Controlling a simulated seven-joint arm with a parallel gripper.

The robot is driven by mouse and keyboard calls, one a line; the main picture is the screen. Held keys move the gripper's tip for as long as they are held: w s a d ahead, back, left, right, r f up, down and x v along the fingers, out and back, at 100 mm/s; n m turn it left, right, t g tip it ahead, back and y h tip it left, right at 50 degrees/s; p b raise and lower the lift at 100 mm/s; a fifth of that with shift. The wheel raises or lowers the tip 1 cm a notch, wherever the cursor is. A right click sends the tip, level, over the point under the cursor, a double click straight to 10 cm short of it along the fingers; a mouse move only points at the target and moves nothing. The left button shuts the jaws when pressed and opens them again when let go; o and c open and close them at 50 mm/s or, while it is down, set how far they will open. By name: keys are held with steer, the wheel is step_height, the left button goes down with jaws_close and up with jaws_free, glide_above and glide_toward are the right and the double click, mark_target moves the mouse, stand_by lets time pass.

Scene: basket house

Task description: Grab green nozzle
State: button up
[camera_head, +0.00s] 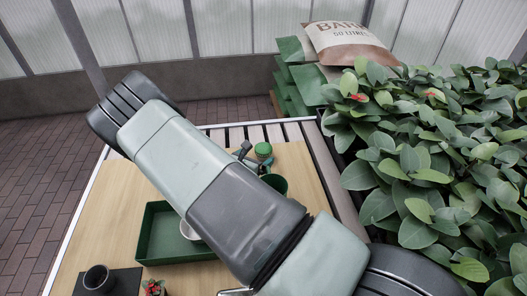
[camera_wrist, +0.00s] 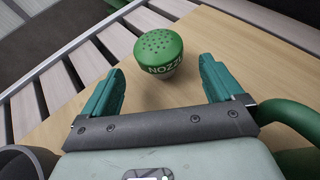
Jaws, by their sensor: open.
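The green nozzle (camera_wrist: 158,50) has a domed top with small holes and white lettering. It stands on the wooden board in front of my gripper in the wrist view. In the head view the green nozzle (camera_head: 263,150) is near the board's far edge. My gripper (camera_wrist: 160,85) is open, its two teal fingers to the left and right of the nozzle and nearer the camera, with nothing between them.
A green tray (camera_head: 160,235) lies on the board. A dark cup (camera_head: 97,278) sits on a black mat at the front left. A dark green pot (camera_head: 275,184) is near the nozzle. Leafy plants (camera_head: 430,150) crowd the right side. A slatted table edge (camera_wrist: 60,85) runs behind the nozzle.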

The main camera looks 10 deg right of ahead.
mark_target(264, 152)
steer(key=x, duration=0.6)
steer(key=shift+r, duration=0.1)
steer(key=c, duration=1)
steer(key=shift+c, duration=0.2)
steer(key=shift+r, duration=0.1)
